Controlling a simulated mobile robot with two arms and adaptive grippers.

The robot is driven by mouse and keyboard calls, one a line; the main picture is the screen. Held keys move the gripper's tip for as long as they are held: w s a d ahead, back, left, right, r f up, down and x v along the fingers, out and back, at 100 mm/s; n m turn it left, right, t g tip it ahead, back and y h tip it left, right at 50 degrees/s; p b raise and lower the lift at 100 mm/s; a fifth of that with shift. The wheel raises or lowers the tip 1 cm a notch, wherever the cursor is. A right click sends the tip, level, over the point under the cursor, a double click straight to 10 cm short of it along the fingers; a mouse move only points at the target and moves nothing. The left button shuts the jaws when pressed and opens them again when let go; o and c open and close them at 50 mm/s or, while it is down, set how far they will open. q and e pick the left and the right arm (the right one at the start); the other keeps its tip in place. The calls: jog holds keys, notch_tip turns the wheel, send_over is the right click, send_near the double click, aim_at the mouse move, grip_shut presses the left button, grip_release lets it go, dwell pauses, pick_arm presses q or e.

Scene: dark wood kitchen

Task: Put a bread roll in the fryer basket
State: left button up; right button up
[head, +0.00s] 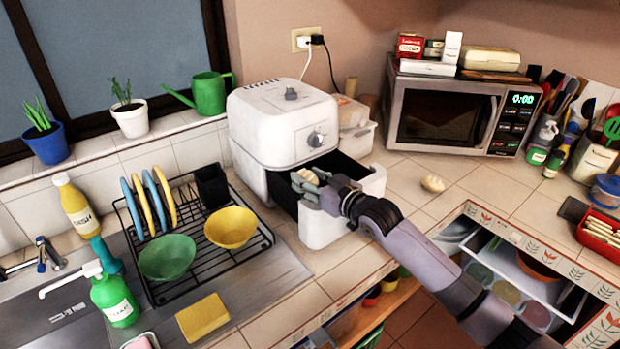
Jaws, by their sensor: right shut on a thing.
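The white air fryer (283,125) stands on the counter with its basket drawer (345,170) pulled out, showing a dark inside. My right gripper (308,186) is over the left part of the open basket, shut on a small pale bread roll (303,177). The fingers partly cover this roll, and I cannot tell whether it touches the basket floor. A second bread roll (432,183) lies on the tiled counter to the right of the basket. My left gripper is not in view.
A dish rack (190,235) with bowls and plates stands left of the fryer. A microwave (450,115) stands behind at the right. Tiles around the second roll are clear.

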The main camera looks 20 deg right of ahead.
jog(key=shift+f, duration=0.45)
jog(key=o, duration=1.1)
jog(key=shift+r, duration=0.5)
jog(key=shift+s+r, duration=0.15)
jog(key=shift+s, duration=0.05)
jog(key=b+v, duration=0.2)
jog(key=v, duration=0.9)
jog(key=shift+s+d, duration=0.15)
jog(key=shift+s, duration=0.15)
